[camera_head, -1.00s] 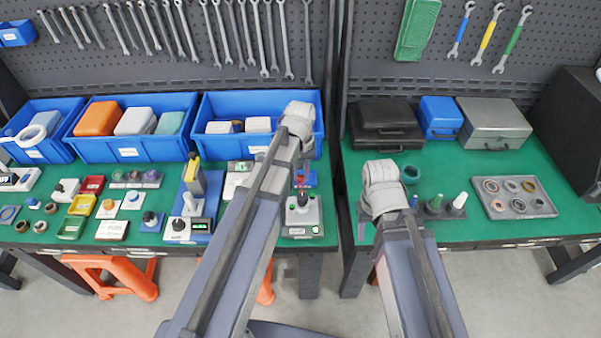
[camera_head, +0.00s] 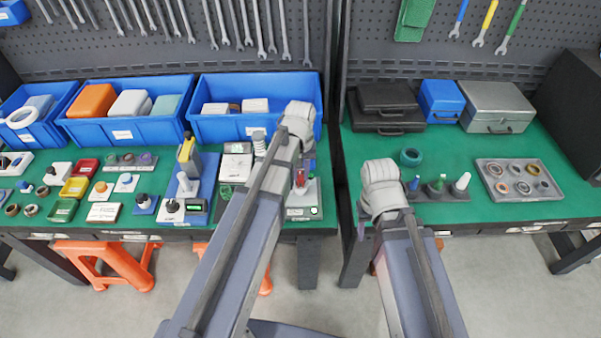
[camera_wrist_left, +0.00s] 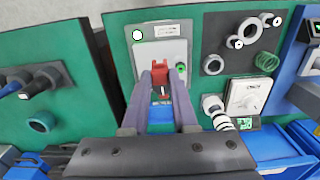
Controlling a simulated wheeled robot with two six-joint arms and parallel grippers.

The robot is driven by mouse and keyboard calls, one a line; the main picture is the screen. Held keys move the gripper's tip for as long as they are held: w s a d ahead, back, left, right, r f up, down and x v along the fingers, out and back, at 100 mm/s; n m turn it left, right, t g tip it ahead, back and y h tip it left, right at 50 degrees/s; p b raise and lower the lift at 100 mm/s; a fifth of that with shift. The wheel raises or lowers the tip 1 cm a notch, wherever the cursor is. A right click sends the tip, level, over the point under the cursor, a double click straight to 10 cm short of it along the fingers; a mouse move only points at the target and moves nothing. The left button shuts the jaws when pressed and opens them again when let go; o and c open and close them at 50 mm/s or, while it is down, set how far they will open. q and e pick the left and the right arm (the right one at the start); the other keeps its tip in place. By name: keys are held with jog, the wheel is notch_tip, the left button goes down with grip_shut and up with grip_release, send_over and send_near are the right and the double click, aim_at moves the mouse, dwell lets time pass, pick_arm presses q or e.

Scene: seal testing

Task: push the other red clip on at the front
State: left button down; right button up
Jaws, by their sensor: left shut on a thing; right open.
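The red clip (camera_head: 300,184) also shows in the head view, at the fixture's upper part. In the left wrist view it overlaps the fixture's pale plate (camera_wrist_left: 162,52); I cannot tell whether it is seated. In the head view my arm hides most of the left gripper. My right gripper (camera_head: 363,224) is mostly hidden behind its wrist, over the right bench.
A blue stand (camera_head: 203,190) with a yellow-topped gauge is left of the fixture. Blue bins (camera_head: 240,128) line the back. On the right bench are a rack with small bottles (camera_head: 445,195) and a grey ring tray (camera_head: 520,193). A gap parts the benches.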

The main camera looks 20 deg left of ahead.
pick_arm(q)
jog(key=shift+f+b, duration=2.6)
jog(key=shift+f, duration=0.15)
jog(key=shift+f+b, duration=1.65)
jog(key=c, duration=0.6)
grip_release()
jog(key=shift+r, duration=0.1)
notch_tip(320, 180, up, 7)
jog(key=p, duration=0.7)
jog(key=shift+s+d, duration=0.2)
jog(key=s+d+m, duration=0.2)
jog(key=s+d, duration=0.1)
jog(key=s, duration=0.1)
jog(key=s+d+m, duration=0.2)
jog(key=s+d, duration=0.1)
jog(key=s, duration=0.2)
jog(key=s+d+m+y, duration=0.1)
jog(key=s+d+m, duration=0.2)
jog(key=s+d, duration=0.1)
jog(key=shift+s, duration=0.45)
